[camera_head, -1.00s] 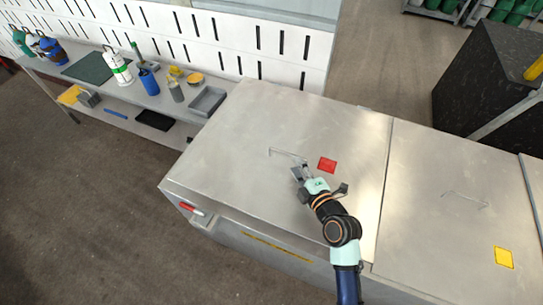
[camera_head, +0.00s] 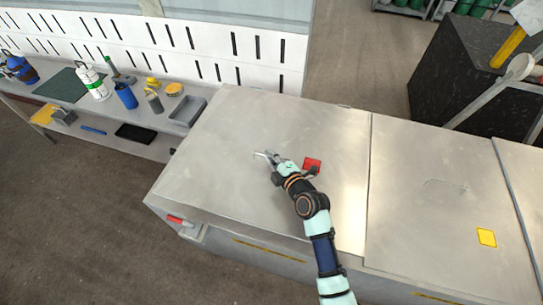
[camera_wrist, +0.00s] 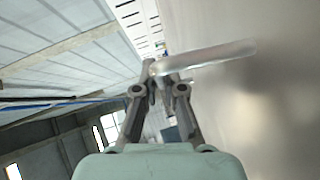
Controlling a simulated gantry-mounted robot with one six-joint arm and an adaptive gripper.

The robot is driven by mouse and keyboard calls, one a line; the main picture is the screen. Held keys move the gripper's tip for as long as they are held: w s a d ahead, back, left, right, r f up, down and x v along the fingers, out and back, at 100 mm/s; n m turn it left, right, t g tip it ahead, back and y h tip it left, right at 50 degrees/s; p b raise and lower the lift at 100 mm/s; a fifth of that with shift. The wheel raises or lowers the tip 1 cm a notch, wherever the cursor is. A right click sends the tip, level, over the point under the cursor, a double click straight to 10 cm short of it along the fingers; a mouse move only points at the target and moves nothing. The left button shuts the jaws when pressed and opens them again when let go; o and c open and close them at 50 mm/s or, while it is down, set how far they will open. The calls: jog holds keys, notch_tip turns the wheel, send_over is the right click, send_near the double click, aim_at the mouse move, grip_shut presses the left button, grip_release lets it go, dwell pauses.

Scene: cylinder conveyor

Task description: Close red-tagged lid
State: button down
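The lid with the red tag (camera_head: 312,165) is the large grey metal panel (camera_head: 230,125) on the left part of the long box in the head view. It looks flat, about level with the panel to its right. Its thin bar handle (camera_wrist: 210,58) crosses in front of my fingertips in the wrist view. My gripper (camera_head: 268,158) is at this handle, left of the red tag, low over the lid. In the wrist view, my fingers (camera_wrist: 158,74) come together at the near end of the handle and look shut on it. The fingertips partly hide the contact.
A second panel with a yellow tag (camera_head: 486,237) lies to the right. A red-tipped handle (camera_head: 180,221) sticks out at the box's front left. A bench (camera_head: 150,148) with bottles and a grey tray (camera_head: 188,111) stands at the left. A dark block (camera_head: 450,85) stands at the back right.

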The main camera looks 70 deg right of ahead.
aim_at(273, 170)
dwell(0.4)
jog(key=f+b, duration=0.3)
jog(key=b, duration=0.1)
jog(key=f+b, duration=0.2)
jog(key=shift+a+f, duration=0.3)
jog(key=shift+a, duration=0.15)
jog(key=shift+s+f, duration=0.1)
jog(key=c, duration=1.3)
grip_release()
jog(key=shift+r, duration=0.2)
jog(key=v, duration=1.2)
